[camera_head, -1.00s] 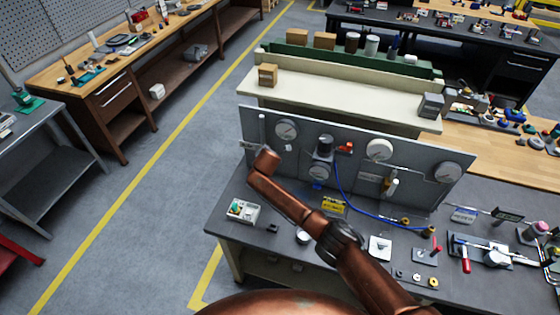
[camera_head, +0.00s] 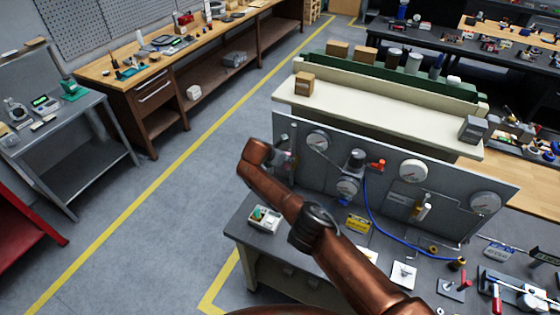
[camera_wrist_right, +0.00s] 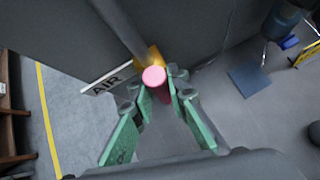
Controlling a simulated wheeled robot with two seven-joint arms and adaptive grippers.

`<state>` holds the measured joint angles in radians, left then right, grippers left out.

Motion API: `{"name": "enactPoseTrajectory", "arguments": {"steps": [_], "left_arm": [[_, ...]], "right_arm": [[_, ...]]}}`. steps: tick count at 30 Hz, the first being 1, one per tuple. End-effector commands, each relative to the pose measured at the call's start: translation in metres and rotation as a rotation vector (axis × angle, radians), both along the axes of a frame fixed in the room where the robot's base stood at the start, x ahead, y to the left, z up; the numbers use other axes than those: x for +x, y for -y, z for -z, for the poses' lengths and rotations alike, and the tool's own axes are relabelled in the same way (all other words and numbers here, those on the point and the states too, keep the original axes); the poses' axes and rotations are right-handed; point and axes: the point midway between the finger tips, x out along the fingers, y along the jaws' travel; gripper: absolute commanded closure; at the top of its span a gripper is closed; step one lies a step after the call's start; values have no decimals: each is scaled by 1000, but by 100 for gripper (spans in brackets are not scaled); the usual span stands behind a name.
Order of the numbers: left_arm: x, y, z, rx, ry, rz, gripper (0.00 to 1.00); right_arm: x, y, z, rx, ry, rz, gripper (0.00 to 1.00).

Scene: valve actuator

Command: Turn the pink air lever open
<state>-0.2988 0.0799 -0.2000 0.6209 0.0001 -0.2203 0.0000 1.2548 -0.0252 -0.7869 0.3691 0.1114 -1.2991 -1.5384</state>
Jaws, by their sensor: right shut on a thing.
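The pink air lever (camera_wrist_right: 154,78) shows in the right wrist view as a round pink end facing the camera, with a yellow-orange fitting (camera_wrist_right: 149,56) behind it. An "AIR" label (camera_wrist_right: 106,86) is on the grey panel beside it. My right gripper (camera_wrist_right: 160,88) is shut on the lever, with a green finger on each side of it. In the head view, my copper arm reaches to the left end of the upright gauge panel (camera_head: 455,188). The gripper there is small and partly hidden by the arm, and the lever is not clear. My left gripper is not in view.
Gauges and a blue hose (camera_head: 378,220) are on and before the panel, right of my arm. A white box (camera_head: 264,218) and a yellow box (camera_head: 358,223) stand on the dark bench. Open floor (camera_head: 190,215) lies to the left.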

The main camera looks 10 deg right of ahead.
Motion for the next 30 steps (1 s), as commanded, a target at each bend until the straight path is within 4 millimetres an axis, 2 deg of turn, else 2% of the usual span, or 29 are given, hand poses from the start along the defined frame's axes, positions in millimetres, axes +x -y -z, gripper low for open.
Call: {"name": "enactPoseTrajectory", "arguments": {"steps": [1,4,11,12,19,30], "left_arm": [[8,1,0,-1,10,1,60],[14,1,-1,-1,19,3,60],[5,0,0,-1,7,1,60],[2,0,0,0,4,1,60],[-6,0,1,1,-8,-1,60],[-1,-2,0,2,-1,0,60]], "right_arm": [[-2,-1,5,4,-8,0,100],[-2,0,5,2,-10,2,100],[-2,-1,6,2,-11,1,100],[-3,-1,6,2,-11,1,84],[-1,0,4,-1,-8,2,68],[-1,-1,1,-1,-6,1,67]]}}
